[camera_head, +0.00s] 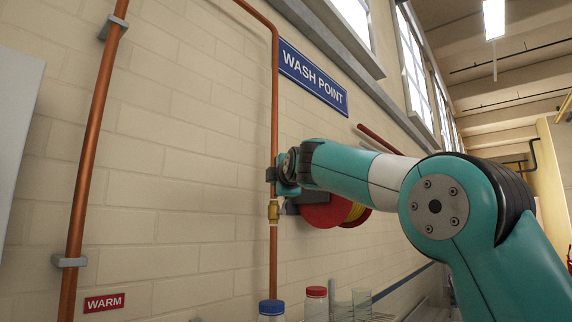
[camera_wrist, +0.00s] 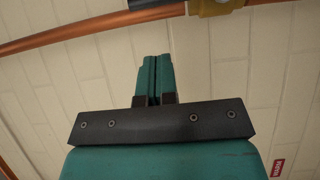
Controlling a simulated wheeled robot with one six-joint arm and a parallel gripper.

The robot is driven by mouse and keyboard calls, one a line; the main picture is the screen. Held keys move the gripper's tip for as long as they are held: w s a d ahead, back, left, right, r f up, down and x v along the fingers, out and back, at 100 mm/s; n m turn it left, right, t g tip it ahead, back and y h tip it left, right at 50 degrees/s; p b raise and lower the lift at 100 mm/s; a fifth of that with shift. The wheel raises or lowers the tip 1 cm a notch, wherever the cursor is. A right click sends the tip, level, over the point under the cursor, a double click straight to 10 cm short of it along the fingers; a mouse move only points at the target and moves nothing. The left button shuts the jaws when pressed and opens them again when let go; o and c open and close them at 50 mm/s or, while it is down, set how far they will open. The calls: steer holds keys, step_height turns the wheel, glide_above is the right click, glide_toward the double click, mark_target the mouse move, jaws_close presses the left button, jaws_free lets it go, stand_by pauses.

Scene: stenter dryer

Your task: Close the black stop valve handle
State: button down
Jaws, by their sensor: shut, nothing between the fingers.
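A brass valve (camera_head: 273,210) sits on the thin vertical copper pipe on the wall. It also shows cut off at the top edge of the wrist view (camera_wrist: 212,7). A dark bar (camera_wrist: 156,14), which looks like the black stop valve handle, lies along the pipe beside the brass body, partly out of frame. In the head view I cannot make the handle out; my wrist covers that spot. My gripper (camera_head: 286,175) is just in front of the pipe, above the brass body. In the wrist view its teal fingers (camera_wrist: 153,58) are together and empty, pointing towards the dark bar.
A red hose reel (camera_head: 318,214) is on the wall right of the valve, behind my arm. A thicker copper pipe (camera_head: 91,150) and a WARM sign (camera_head: 104,303) are at left.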

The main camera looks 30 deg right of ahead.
steer(key=shift+w+d+p, duration=1.3)
steer(key=shift+w+d, duration=0.4)
steer(key=shift+d, duration=0.05)
